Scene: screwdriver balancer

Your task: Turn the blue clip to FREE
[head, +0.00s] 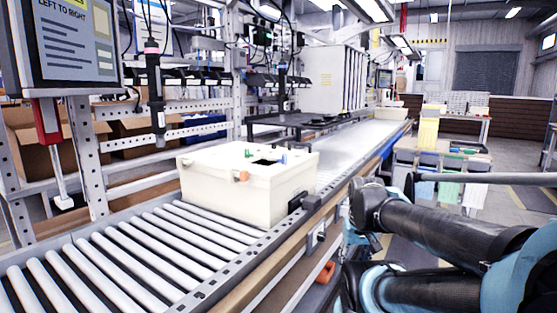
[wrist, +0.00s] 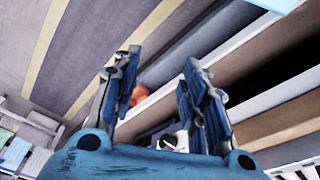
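A cream box (head: 235,189) sits on the roller conveyor. A small blue piece (head: 284,158) stands on its top near the right side; it may be the blue clip, but it is too small to read its setting or any FREE mark. My gripper (wrist: 160,78) is open and empty in the wrist view, its two blue-padded fingers spread apart. It points at the floor and the conveyor's side, away from the box top. No blue clip shows in the wrist view. In the head view my arm is at the right, beside the conveyor, and I cannot make out the fingers.
Small green pieces (head: 249,150) and an orange latch (head: 243,176) are also on the box. A black screwdriver (head: 156,95) hangs behind the box at left. The conveyor's side rail (head: 270,255) lies between my arm and the rollers. Empty rollers (head: 120,255) fill the left front.

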